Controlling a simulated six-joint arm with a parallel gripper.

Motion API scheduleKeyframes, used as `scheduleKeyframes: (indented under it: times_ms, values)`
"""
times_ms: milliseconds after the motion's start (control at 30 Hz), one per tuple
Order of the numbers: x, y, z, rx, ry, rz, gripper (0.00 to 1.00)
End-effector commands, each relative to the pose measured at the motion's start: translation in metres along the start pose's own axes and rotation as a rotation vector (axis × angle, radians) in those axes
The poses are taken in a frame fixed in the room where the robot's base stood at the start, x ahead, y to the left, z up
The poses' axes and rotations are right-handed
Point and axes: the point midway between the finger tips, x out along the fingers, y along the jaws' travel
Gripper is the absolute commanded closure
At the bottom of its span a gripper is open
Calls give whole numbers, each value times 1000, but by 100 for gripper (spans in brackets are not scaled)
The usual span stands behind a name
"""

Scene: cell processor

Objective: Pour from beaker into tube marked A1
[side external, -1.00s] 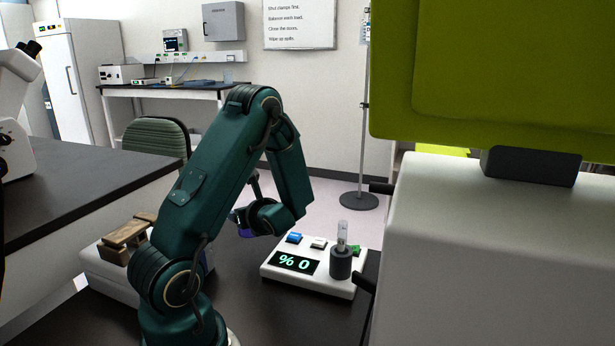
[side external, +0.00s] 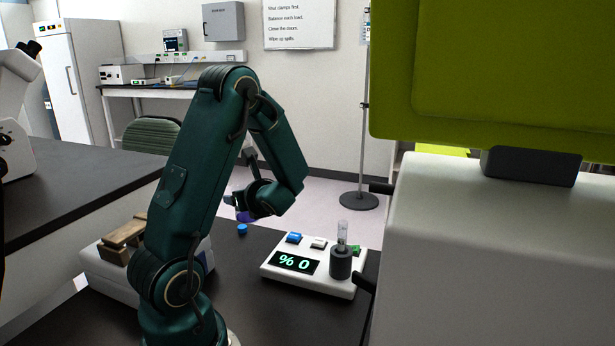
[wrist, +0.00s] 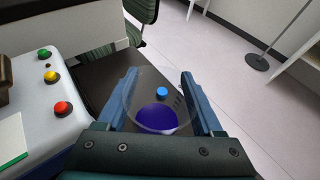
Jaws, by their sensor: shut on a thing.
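My gripper (wrist: 159,74) is shut on a clear beaker (wrist: 150,95) holding dark purple-blue liquid. In the side view, my gripper (side external: 238,203) is above the dark bench, left of the white device, with only a purple patch of the beaker (side external: 245,216) showing. A clear tube (side external: 342,232) stands upright in a dark round holder (side external: 341,263) on the white device (side external: 312,282). I cannot read any A1 mark. The tube does not show in the wrist view.
A small blue cap-like piece (side external: 242,229) lies on the bench beneath my gripper. The device has blue, white and green buttons and a display reading "% 0". A large white machine (side external: 500,260) with a green lid (side external: 490,70) stands at right.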

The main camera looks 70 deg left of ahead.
Motion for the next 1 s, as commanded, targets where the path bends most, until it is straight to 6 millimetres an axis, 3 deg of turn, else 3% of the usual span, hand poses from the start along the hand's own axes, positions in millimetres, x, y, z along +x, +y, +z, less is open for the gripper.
scheduleKeyframes:
  times_ms: [267, 367, 567, 700, 1000]
  values:
    - [-1, -2, -8, 24, 2, -44, 100]
    - [-13, -16, -12, 59, 0, -138, 100]
    - [-65, -63, -12, 161, -2, -411, 100]
    - [-114, -93, -10, 244, -4, -618, 100]
    - [-199, -120, -4, 361, -2, -899, 100]
